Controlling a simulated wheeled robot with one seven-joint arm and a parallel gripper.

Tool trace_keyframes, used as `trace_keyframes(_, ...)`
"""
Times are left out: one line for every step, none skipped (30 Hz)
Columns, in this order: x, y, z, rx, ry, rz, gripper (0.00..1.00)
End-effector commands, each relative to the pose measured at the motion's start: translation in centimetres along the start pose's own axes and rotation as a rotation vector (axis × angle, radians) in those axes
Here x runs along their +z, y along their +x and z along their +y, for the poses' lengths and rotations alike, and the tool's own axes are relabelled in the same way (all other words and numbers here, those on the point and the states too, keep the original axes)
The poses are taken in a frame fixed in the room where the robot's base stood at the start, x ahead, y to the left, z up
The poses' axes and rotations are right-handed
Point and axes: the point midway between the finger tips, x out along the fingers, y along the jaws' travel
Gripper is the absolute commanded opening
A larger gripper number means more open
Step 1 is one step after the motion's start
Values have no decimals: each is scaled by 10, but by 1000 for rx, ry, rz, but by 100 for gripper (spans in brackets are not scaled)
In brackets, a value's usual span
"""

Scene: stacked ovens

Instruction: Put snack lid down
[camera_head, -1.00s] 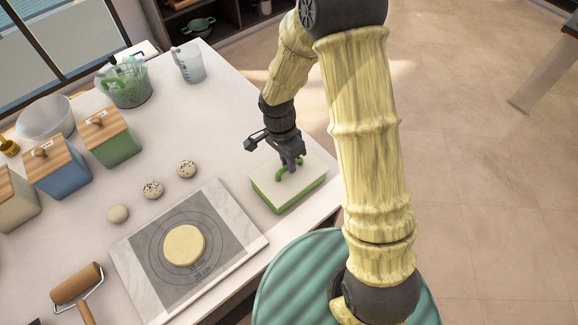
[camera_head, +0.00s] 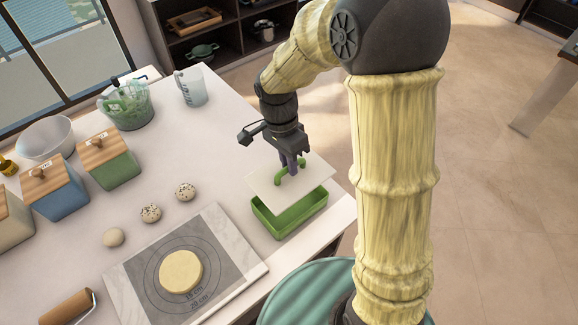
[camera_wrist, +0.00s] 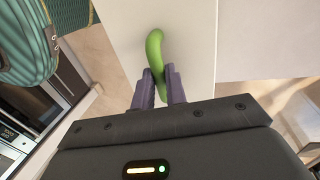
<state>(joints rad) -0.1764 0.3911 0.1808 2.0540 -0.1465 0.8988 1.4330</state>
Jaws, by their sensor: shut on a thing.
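The snack lid (camera_head: 270,190) is a flat white panel with a green handle (camera_head: 281,178) on top. My gripper (camera_head: 290,163) is shut on the green handle and holds the lid tilted above the green snack box (camera_head: 291,219). The box stands open below on the counter, near its right edge. In the wrist view, my gripper (camera_wrist: 159,84) has its purple fingers on both sides of the green handle (camera_wrist: 155,48). The white lid (camera_wrist: 190,28) fills the middle of that view and hides the box.
A marble board (camera_head: 235,250) with flattened dough (camera_head: 181,271) lies left of the box on the white counter. Wooden-lidded canisters (camera_head: 109,157) and a measuring jug (camera_head: 191,86) stand behind. The counter between jug and box is clear.

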Motion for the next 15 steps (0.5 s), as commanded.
trace_keyframes(0, 0, 0, 0, 0, 0, 0)
trace_keyframes(0, 0, 0, 0, 0, 0, 0)
trace_keyframes(0, 0, 0, 0, 0, 0, 0)
trace_keyframes(0, 0, 0, 0, 0, 0, 0)
trace_keyframes(0, 0, 0, 0, 0, 0, 0)
trace_keyframes(0, 0, 0, 0, 0, 0, 0)
trace_keyframes(0, 0, 0, 0, 0, 0, 0)
trace_keyframes(0, 0, 0, 0, 0, 0, 0)
trace_keyframes(0, 0, 0, 0, 0, 0, 0)
trace_keyframes(0, 0, 0, 0, 0, 0, 0)
trace_keyframes(0, 0, 0, 0, 0, 0, 0)
trace_keyframes(0, 1, 0, 0, -1, 1, 0)
trace_keyframes(-1, 1, 0, 0, -4, 1, 0)
trace_keyframes(-3, 2, -1, 0, -10, 3, 0)
trace_keyframes(-6, 4, -2, 0, -23, 6, 0)
